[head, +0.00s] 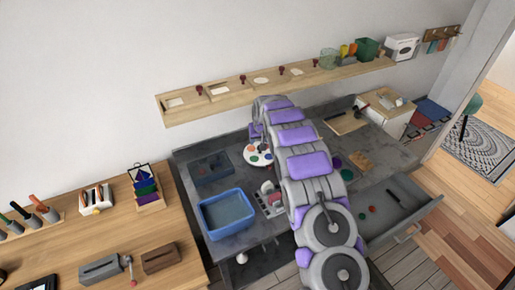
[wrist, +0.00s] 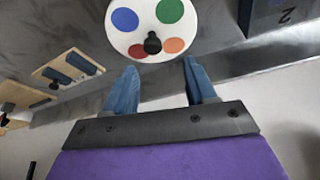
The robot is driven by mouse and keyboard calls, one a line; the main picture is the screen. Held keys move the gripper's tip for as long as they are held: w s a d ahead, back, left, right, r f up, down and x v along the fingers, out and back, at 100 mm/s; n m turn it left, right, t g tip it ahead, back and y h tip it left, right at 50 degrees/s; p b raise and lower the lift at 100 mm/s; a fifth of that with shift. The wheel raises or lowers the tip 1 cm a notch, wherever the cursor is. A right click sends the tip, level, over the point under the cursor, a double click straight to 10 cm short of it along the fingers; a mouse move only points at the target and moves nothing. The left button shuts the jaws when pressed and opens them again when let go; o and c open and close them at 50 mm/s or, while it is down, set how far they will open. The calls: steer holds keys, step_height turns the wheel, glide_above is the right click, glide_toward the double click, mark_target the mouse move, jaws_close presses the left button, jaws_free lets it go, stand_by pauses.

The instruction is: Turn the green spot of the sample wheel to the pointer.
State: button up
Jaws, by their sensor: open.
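The sample wheel (wrist: 152,25) is a white disc at the top of the wrist view, cut by the frame edge. A black knob (wrist: 152,44) stands at its middle. The green spot (wrist: 169,11) is above and right of the knob. A blue spot (wrist: 124,19) is at left, an orange spot (wrist: 174,46) at lower right, a red one at lower left. The wheel (head: 248,158) also shows on the grey bench in the head view. My gripper (wrist: 159,64) is open and empty, its blue fingers apart just below the wheel's edge. I cannot make out the pointer.
A blue bin (head: 227,229) and a dark grey tray (head: 210,168) are left of the wheel on the bench. A wall shelf (head: 225,101) runs above it. A drawer (head: 423,212) stands open at right.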

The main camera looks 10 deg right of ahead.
mark_target(263, 155)
steer(key=f, duration=0.1)
steer(key=w+d+f, duration=0.1)
steer(key=d+f, duration=0.1)
steer(key=f, duration=0.1)
steer(key=shift+w+b, duration=0.25)
steer(key=shift+b, duration=0.1)
steer(key=shift+w+a+f, duration=0.25)
steer(key=shift+w+f, duration=0.05)
steer(key=shift+f, duration=0.25)
steer(key=shift+w+a+f, duration=0.25)
steer(key=shift+f, duration=0.3)
steer(key=shift+w+a+f+b, duration=0.15)
steer(key=shift+a+f+b, duration=0.15)
steer(key=shift+a+f, duration=0.1)
steer(key=shift+d, duration=0.7)
steer(key=shift+c, duration=0.7)
steer(key=shift+a, duration=0.5)
steer(key=c, duration=0.6)
steer(key=shift+d, duration=0.25)
jaws_close()
